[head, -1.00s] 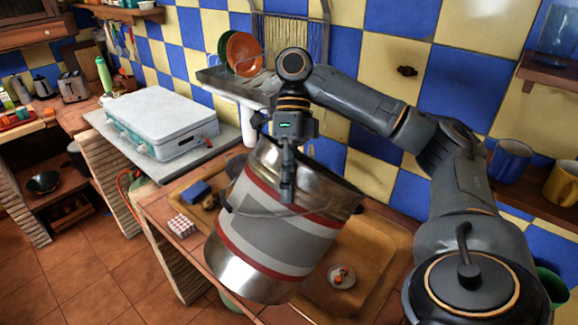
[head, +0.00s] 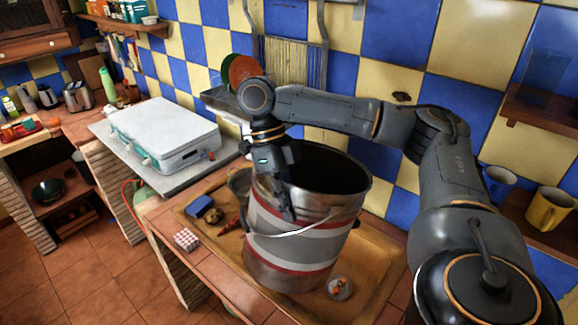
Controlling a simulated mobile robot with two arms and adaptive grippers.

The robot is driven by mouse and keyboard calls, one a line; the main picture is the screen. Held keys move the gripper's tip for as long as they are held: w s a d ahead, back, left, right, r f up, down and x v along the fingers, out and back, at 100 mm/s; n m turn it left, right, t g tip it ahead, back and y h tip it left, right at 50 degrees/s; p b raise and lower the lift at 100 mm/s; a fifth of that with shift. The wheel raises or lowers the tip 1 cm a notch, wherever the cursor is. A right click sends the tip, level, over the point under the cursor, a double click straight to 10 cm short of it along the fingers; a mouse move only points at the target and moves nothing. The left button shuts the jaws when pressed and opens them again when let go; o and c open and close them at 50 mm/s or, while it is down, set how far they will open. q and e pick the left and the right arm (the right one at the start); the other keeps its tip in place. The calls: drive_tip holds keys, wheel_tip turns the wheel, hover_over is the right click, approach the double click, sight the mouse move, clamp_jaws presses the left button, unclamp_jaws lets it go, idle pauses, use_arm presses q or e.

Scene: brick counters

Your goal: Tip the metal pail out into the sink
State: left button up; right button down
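The metal pail (head: 305,245), silver with a grey band between red stripes, stands nearly upright over the tan sink (head: 385,250). Its dark mouth faces up, and its contents are hidden in shadow. I cannot tell whether its base touches the sink floor. My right gripper (head: 284,200) is at the left part of the pail's rim, with a finger down its outer side, and appears shut on it. The wire handle hangs across the pail's front. The drain (head: 340,287) shows at the pail's lower right. My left gripper is not in view.
A blue sponge-like block (head: 201,207), a brown round item (head: 213,215) and a reddish item (head: 231,225) lie left of the pail. A checkered cube (head: 186,239) sits on the counter's front edge. A white case (head: 163,130) lies on the left counter.

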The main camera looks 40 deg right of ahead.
drive_tip(key=shift+r+m+h, duration=0.4)
drive_tip(key=shift+r+h, duration=0.45)
drive_tip(key=shift+h, duration=0.45)
drive_tip(key=shift+d, duration=0.1)
drive_tip(key=shift+f, duration=0.1)
